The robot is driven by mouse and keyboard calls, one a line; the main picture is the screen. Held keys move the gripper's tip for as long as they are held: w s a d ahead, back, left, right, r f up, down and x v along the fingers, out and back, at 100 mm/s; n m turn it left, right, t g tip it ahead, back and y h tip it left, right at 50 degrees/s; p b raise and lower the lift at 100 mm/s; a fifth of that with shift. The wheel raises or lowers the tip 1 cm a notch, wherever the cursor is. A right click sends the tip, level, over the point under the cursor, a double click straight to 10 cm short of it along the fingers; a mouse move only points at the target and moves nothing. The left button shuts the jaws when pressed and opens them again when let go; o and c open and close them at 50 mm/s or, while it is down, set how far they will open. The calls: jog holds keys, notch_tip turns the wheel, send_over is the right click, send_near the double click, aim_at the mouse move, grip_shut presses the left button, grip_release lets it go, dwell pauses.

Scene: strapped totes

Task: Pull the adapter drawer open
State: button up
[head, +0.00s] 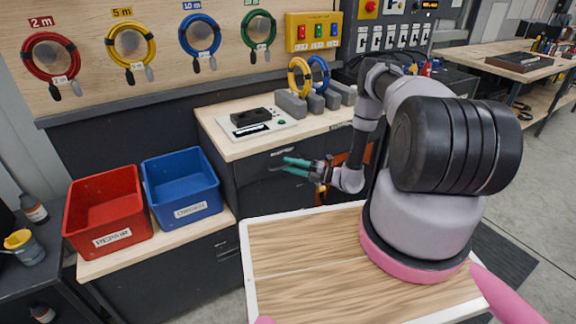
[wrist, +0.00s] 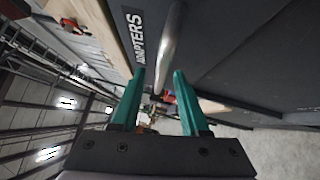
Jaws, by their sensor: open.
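The adapter drawer's dark front (wrist: 215,30) fills the upper part of the wrist view, with a white "ADAPTERS" label (wrist: 134,35). A metal bar handle (wrist: 170,45) stands out from it. In the head view the drawer front (head: 256,170) is under the bench top and looks closed. My gripper (head: 285,166) is at the drawer front, its teal fingers partly covering it. In the wrist view my gripper (wrist: 158,73) is open and empty, and the handle's lower end appears between the fingertips. I cannot tell whether they touch it.
A red bin (head: 105,205) and a blue bin (head: 180,185) stand on a lower shelf left of the drawer. A tester (head: 285,125) and grey blocks (head: 292,104) are on the bench top above. My wood-topped base is in front of the cabinet.

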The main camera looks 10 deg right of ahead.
jog(key=shift+w+a+r, duration=0.1)
jog(key=shift+w+a, duration=0.1)
jog(key=shift+a, duration=0.3)
grip_shut()
dwell(1.2)
